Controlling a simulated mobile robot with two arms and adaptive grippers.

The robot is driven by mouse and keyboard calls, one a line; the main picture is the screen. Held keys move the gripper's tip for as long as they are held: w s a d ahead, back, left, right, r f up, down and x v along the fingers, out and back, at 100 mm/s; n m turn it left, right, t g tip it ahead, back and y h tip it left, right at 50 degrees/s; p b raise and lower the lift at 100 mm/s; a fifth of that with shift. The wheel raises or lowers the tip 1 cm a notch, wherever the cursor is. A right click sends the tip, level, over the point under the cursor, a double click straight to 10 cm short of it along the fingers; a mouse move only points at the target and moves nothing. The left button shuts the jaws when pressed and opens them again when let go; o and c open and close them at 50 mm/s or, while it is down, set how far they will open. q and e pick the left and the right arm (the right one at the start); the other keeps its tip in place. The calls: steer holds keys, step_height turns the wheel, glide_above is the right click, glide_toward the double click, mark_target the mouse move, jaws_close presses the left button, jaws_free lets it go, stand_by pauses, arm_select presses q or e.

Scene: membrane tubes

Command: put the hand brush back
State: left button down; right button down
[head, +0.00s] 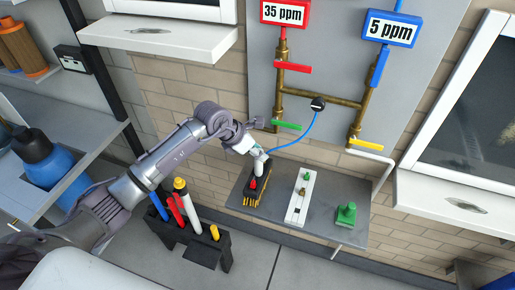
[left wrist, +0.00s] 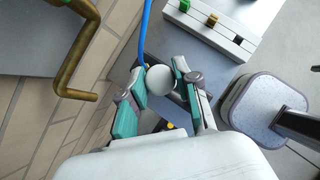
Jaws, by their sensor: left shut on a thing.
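The hand brush (head: 253,197) is at the left end of the grey wall shelf (head: 327,227). It has a dark body, yellow bristles underneath, a red part and a pale handle pointing up. My left gripper (head: 259,157) is above it, at the top of the handle. In the left wrist view, the teal-padded fingers of my left gripper (left wrist: 160,92) are shut around the round pale end of the brush handle (left wrist: 160,79). Most of the brush is hidden there. I cannot tell whether the bristles touch the shelf. My right gripper is not in view.
A white block with small fittings (head: 300,199) and a green piece (head: 346,215) stand to the brush's right. Brass pipes (head: 325,98) and a blue hose (head: 303,137) are behind. A black rack (head: 202,247) with coloured tubes stands below left.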

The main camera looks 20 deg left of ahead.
arm_select(q)
steer(key=c, duration=0.8)
jaws_free()
steer(key=b+v, duration=0.3)
steer(key=v, duration=0.9)
